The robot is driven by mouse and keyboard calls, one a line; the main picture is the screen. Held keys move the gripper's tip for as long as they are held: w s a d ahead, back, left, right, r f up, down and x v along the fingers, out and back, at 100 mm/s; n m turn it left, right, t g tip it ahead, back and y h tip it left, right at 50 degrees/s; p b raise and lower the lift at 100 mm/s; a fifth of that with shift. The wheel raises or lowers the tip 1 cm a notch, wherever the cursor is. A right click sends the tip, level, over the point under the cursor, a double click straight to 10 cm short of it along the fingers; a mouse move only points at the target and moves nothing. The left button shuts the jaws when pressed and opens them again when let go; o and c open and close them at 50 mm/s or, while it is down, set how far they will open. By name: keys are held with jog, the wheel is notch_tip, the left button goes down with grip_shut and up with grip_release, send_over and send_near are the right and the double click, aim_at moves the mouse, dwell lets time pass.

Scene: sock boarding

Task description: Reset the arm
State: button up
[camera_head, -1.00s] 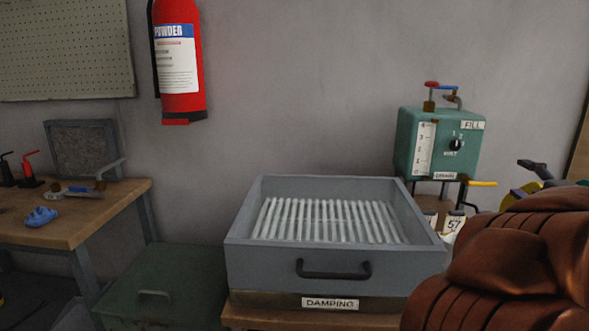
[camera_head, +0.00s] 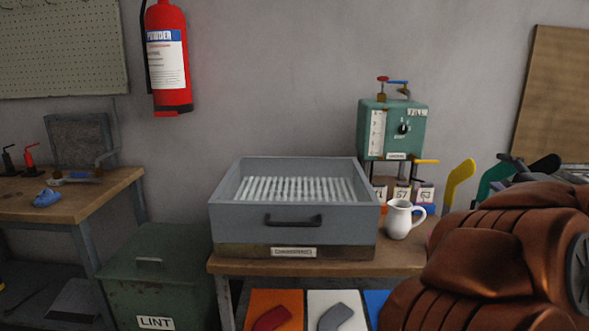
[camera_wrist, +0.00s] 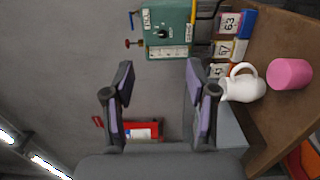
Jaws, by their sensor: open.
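My gripper (camera_wrist: 160,105) shows in the wrist view with its two fingers wide apart and nothing between them. It is open, held in the air facing the wall. The wrist view is turned on its side. In the head view my brown-covered arm fills the lower right and the gripper itself is not visible there. A grey damping box (camera_head: 294,222) with white ribs inside stands on the wooden table (camera_head: 240,266). A green tank (camera_head: 392,130) with a dial is behind it at the right and also shows in the wrist view (camera_wrist: 170,30).
A white jug (camera_head: 402,219) stands right of the box. A pink cup (camera_wrist: 289,74) is beside it in the wrist view. Numbered cards (camera_wrist: 226,48) sit below the tank. A green lint bin (camera_head: 160,275) and a workbench (camera_head: 100,190) are at left. A fire extinguisher (camera_head: 168,60) hangs above.

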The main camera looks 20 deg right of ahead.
jog(key=s+a+f+m+g, duration=0.3)
jog(key=a+f+m+g, duration=0.95)
jog(key=f, duration=0.65)
jog(key=s+a+f+m+g+y, duration=0.1)
jog(key=s+a+f+g+y, duration=0.1)
jog(key=s+a+f, duration=0.45)
jog(key=s+a+f+g+y, duration=0.1)
jog(key=s+a, duration=0.2)
jog(key=a, duration=0.7)
jog(key=s+a+f+m+g+y, duration=0.1)
jog(key=s+a+f+g+y, duration=0.15)
jog(key=s+a, duration=0.4)
jog(key=s+a+g, duration=0.2)
jog(key=s+a, duration=0.2)
jog(key=a, duration=0.2)
notch_tip(320, 180, up, 25)
jog(key=t+p, duration=0.1)
jog(key=p, duration=2.3)
jog(key=shift+s+d+n+y+p, duration=0.2)
jog(key=shift+s+n+y+p, duration=0.15)
jog(key=shift+s, duration=0.05)
jog(key=shift+c, duration=0.2)
